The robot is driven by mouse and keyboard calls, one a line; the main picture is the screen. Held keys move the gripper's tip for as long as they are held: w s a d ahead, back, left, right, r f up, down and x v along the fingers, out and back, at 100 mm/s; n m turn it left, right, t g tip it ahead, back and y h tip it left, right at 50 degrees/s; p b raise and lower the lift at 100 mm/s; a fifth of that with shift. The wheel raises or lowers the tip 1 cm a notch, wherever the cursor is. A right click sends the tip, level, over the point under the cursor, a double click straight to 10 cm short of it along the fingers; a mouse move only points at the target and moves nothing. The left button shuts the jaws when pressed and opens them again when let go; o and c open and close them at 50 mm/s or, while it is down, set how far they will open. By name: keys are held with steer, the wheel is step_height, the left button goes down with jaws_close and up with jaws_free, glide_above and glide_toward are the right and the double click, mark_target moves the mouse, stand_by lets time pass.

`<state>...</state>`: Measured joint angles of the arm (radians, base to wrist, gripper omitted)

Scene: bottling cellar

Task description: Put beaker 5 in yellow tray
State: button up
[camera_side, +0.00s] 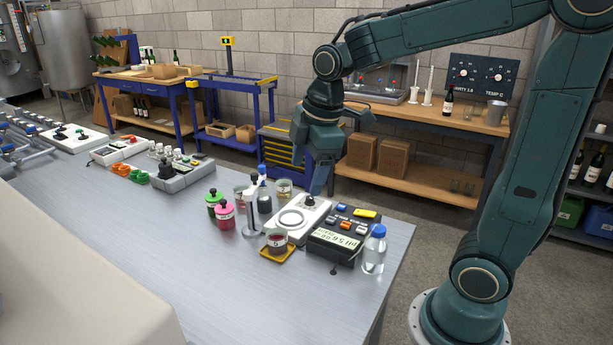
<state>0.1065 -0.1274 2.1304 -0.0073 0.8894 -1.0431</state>
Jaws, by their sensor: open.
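A small yellow tray (289,254) lies on the steel bench. A glass beaker (277,242) with dark red liquid and a white label stands in it; the label is too small to read. Another beaker (284,188) with yellowish contents stands farther back, and one with reddish contents (241,196) stands left of the dark bottle. I cannot read which is beaker 5. My gripper (319,187) is open and points down, above the back of the white stirrer plate. It is apart from the beaker in the tray; nothing shows held.
Green (214,204) and pink (225,215) capped bottles and a metal stand (252,212) are close at left. The bench front is clear.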

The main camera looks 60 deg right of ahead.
steer(key=s+a+r+m+t, duration=0.1)
steer(key=s+a+m+t, duration=0.1)
steer(key=s+m, duration=0.8)
steer(key=s+a, duration=0.1)
steer(key=s, duration=0.3)
steer(key=shift+s+a+r+m+t, duration=0.15)
steer(key=shift+s+r+m+t, duration=0.1)
steer(key=shift+s+m+t, duration=0.15)
